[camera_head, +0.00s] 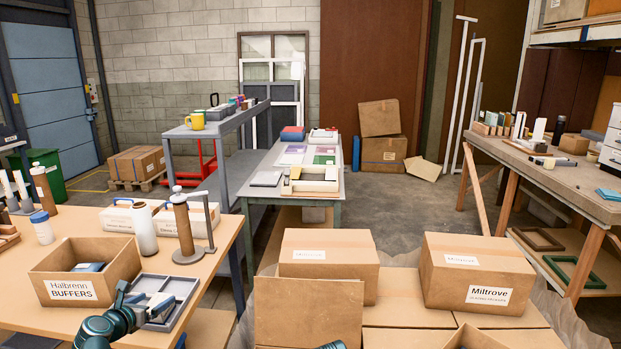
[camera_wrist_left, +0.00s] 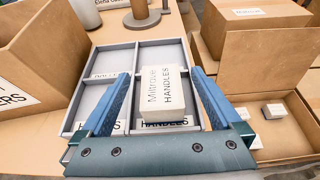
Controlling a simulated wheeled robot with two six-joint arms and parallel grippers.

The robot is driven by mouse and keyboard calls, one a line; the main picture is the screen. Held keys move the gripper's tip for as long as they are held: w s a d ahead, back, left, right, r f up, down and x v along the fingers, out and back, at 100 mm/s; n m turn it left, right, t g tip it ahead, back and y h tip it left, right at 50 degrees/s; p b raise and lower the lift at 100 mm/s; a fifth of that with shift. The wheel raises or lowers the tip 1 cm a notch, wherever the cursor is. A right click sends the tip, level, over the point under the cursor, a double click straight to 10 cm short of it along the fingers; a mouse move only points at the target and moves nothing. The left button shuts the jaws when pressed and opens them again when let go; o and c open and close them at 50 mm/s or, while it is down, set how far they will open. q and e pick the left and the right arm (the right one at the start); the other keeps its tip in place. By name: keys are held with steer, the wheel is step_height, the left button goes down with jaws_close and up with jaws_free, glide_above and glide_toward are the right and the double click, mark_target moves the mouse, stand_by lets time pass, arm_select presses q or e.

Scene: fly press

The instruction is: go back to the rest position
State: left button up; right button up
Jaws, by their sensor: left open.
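My left gripper (camera_head: 136,300) is over the front of a grey divided tray (camera_head: 184,287) on the left wooden table. In the left wrist view the gripper (camera_wrist_left: 160,78) is open, its two blue fingers apart. A white box marked "Miltrove HANDLES" (camera_wrist_left: 166,97) shows between the fingers, with gaps to both sides. The box sits in the tray's near right compartment, by a "HANDLES" label. The other compartments of the tray (camera_wrist_left: 106,62) look empty. My right gripper is not in view; only a small teal piece shows at the bottom edge of the head view.
A "Halbrenn BUFFERS" carton (camera_head: 70,291) stands left of the tray. A brown pepper-mill-like post (camera_head: 184,232) and a pale bottle (camera_head: 144,230) stand behind it. An open carton (camera_head: 308,310) and closed "Miltrove" cartons (camera_head: 478,275) are to the right.

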mark_target(162, 295)
arm_select(q)
steer(key=p+v, duration=0.2)
steer(key=v, duration=0.5)
steer(key=b+x, duration=0.4)
steer(key=x, duration=0.8)
steer(key=shift+f+b, duration=0.1)
steer(key=shift+b, duration=0.25)
steer(key=shift+f+b, duration=0.45)
steer(key=shift+f, duration=0.05)
steer(key=shift+f+b, duration=0.35)
step_height(162, 295, up, 6)
steer(key=p, duration=0.6)
steer(key=s+a, duration=0.4)
steer(key=s, duration=1.1)
steer(key=shift+s+a+r+p, duration=0.15)
steer(key=shift+s+r+p, duration=0.1)
steer(key=shift+r+p, duration=0.2)
